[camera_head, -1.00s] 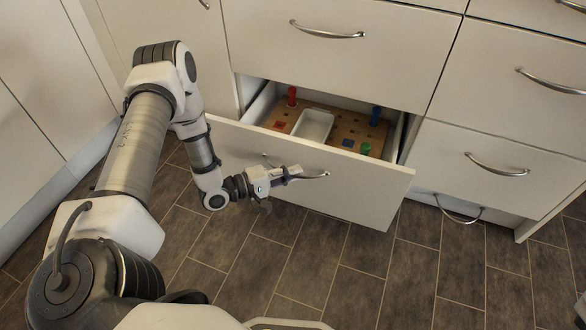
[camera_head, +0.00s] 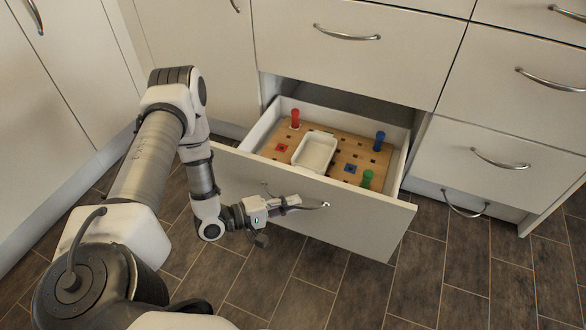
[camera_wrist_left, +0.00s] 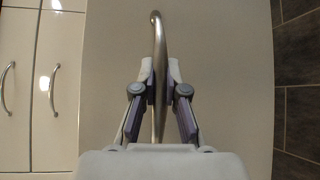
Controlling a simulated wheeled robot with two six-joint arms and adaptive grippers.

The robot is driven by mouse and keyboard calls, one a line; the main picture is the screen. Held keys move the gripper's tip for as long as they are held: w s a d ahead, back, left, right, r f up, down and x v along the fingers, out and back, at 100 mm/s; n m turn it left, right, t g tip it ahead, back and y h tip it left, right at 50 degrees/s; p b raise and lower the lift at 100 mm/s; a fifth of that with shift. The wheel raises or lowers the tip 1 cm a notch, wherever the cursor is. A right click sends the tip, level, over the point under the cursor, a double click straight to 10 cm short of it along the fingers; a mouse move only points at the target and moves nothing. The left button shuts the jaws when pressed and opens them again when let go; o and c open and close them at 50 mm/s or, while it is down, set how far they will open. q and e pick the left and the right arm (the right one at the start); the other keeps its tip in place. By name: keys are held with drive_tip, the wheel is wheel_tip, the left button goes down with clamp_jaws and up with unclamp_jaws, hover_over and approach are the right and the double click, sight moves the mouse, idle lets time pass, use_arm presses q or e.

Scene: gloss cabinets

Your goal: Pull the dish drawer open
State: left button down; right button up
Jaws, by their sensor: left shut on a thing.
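The dish drawer (camera_head: 345,212) stands pulled out of the lower cabinet, with its inside in view from above. Its front carries a curved metal handle (camera_head: 324,205). My left gripper (camera_head: 290,204) is at the drawer front, shut on the handle. In the left wrist view the handle (camera_wrist_left: 159,45) runs between the two fingers (camera_wrist_left: 160,75). Part of the handle is hidden by the gripper in the head view. My right gripper is not in view.
Inside the drawer are a white dish (camera_head: 315,152), a pegboard (camera_head: 345,160), a red peg (camera_head: 295,118), a blue peg (camera_head: 379,140) and a green peg (camera_head: 367,178). Closed drawers (camera_head: 500,150) stand at the right. Dark tiled floor (camera_head: 400,290) is clear in front.

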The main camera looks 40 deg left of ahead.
use_arm(q)
drive_tip(key=shift+s+d, duration=0.1)
drive_tip(key=shift+s, duration=0.3)
drive_tip(key=c, duration=1.2)
unclamp_jaws()
drive_tip(key=v, duration=1.2)
